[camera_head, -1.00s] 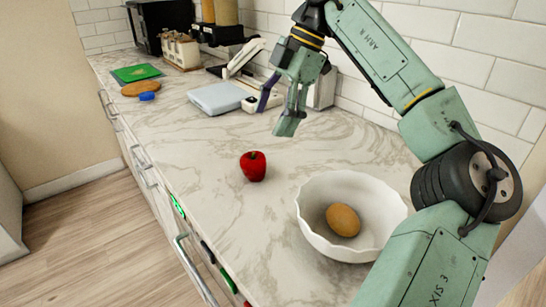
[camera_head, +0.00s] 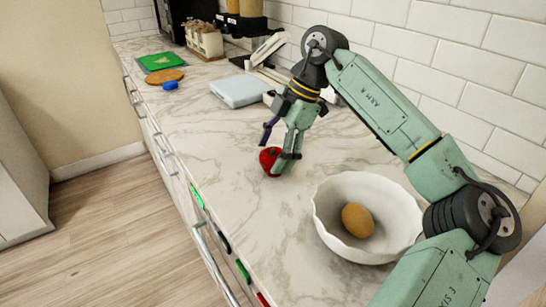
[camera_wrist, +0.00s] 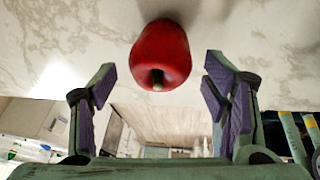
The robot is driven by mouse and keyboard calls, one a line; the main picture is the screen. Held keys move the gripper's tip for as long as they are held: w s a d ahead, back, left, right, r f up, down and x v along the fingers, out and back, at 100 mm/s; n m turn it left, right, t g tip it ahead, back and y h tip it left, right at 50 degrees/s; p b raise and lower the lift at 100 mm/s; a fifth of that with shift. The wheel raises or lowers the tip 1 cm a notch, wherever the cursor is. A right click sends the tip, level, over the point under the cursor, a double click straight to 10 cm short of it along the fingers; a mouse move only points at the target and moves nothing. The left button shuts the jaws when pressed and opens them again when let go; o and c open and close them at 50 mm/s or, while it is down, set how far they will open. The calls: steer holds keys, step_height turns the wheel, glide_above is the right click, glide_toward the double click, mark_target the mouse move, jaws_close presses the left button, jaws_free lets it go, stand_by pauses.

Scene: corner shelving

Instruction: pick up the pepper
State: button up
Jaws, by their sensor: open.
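The red pepper (camera_head: 268,161) sits on the marble counter, partly hidden behind my gripper's finger in the head view. In the wrist view the pepper (camera_wrist: 160,55) shows whole, with its stem toward me, centred just beyond the fingertips. My gripper (camera_head: 277,150) points down at the pepper from above. In the wrist view my gripper (camera_wrist: 160,82) is open and empty, with one purple-padded finger on each side of the space below the pepper. I cannot tell whether a finger touches it.
A white scalloped bowl (camera_head: 325,210) with a brown egg (camera_head: 357,220) stands to the right of the pepper. A pale blue scale (camera_head: 240,90), a blue item (camera_head: 171,85), a round wooden board (camera_head: 165,77) and a green board (camera_head: 162,61) lie farther back. The counter's front edge is on the left.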

steer(key=shift+f, duration=0.1)
steer(key=c, duration=1.1)
